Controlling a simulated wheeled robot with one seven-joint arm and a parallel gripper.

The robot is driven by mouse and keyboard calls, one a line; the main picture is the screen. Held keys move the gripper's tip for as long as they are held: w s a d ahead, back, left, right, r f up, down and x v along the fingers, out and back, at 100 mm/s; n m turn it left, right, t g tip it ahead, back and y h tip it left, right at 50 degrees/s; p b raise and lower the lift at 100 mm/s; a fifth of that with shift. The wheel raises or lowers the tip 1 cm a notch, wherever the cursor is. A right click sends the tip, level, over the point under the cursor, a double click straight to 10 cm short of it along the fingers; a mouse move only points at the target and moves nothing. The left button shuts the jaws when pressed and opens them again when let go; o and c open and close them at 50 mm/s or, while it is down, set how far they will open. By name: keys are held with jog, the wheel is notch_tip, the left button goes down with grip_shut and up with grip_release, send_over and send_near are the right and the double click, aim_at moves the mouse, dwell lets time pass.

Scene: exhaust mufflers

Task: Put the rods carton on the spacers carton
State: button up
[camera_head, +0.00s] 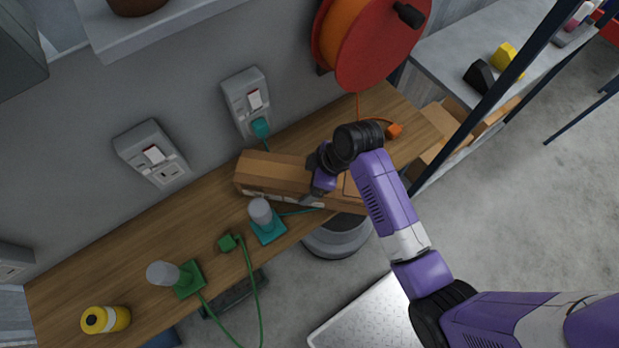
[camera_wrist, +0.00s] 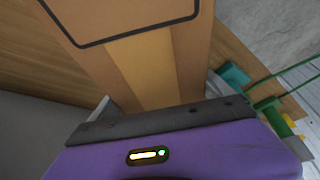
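A long brown carton (camera_head: 270,172) with a paler tape strip lies on the wooden bench, beneath and beside my gripper (camera_head: 319,186). A part with a dark outline shows right of the gripper; I cannot tell whether it belongs to a second carton. In the wrist view, a carton face (camera_wrist: 150,65) with a tape strip and a black outline fills the middle, very close to the purple gripper body. The fingertips are hidden, so their opening and any grip do not show. No label reads clearly enough to tell rods from spacers.
The wooden bench (camera_head: 130,250) runs along a grey wall with sockets. A teal-based device (camera_head: 265,222) stands at the carton's front edge; a green-based one (camera_head: 177,278) and a yellow can (camera_head: 106,319) stand left. A red cable reel (camera_head: 370,40) hangs behind.

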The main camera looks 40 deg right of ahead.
aim_at(327, 197)
jog(key=shift+o, duration=0.8)
jog(key=shift+r, duration=0.15)
jog(key=v, duration=1.2)
jog(key=s+a+f+m+t, duration=0.1)
jog(key=s+a+f+m, duration=0.1)
jog(key=f, duration=0.1)
jog(key=s+a+f+m+t+h, duration=0.1)
jog(key=shift+s+a+f+t, duration=0.1)
jog(key=shift+s+f+t, duration=0.2)
jog(key=shift+s+f, duration=0.1)
jog(key=s+r+m+t+h, duration=0.2)
jog(key=s+r+m+t, duration=0.4)
jog(key=s+r, duration=1.1)
jog(key=s+a+t, duration=0.1)
jog(key=t, duration=0.2)
jog(key=shift+s+r, duration=0.2)
